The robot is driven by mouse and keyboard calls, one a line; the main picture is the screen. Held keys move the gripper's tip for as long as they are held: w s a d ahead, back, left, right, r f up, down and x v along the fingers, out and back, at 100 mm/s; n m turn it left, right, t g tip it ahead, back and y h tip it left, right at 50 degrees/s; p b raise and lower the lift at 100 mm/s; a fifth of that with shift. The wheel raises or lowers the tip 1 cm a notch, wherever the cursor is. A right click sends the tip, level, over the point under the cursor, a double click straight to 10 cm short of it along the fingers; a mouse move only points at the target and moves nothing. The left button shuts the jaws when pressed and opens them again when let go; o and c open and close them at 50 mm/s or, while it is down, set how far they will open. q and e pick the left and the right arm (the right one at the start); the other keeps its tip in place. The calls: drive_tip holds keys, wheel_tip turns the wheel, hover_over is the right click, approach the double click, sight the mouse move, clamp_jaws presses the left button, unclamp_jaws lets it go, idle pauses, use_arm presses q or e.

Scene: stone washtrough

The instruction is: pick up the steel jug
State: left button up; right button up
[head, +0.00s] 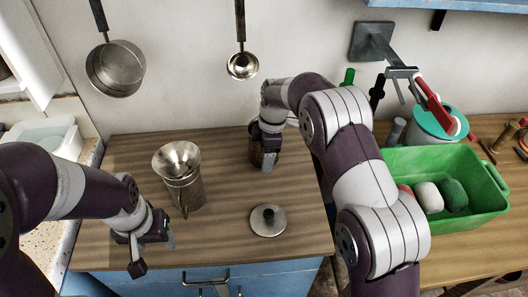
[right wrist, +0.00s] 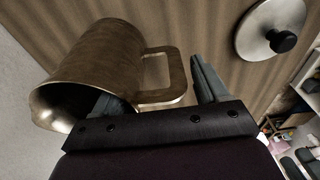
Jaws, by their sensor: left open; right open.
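A metal jug with a loop handle and a spout, brownish in this light, fills the left of the right wrist view (right wrist: 100,60). In the head view only a bit of it (head: 256,157) shows behind my right gripper (head: 268,157). That gripper is open and points down; its fingers lie on either side of the handle in the wrist view, one overlapping the jug's body. Contact cannot be told. A taller silvery vessel (head: 187,192) with a funnel-like top stands to the left. My left gripper (head: 152,250) is open and empty in front of it.
A round lid with a dark knob (head: 267,222) lies flat on the wooden top (head: 120,165); it also shows in the wrist view (right wrist: 268,25). A green crate (head: 470,222) stands at the right. A pan (head: 115,68) and a ladle (head: 242,66) hang on the back wall.

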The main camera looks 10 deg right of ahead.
drive_tip(key=shift+s+r, duration=0.1)
drive_tip(key=c, duration=0.5)
clamp_jaws()
drive_tip(key=shift+r, duration=0.1)
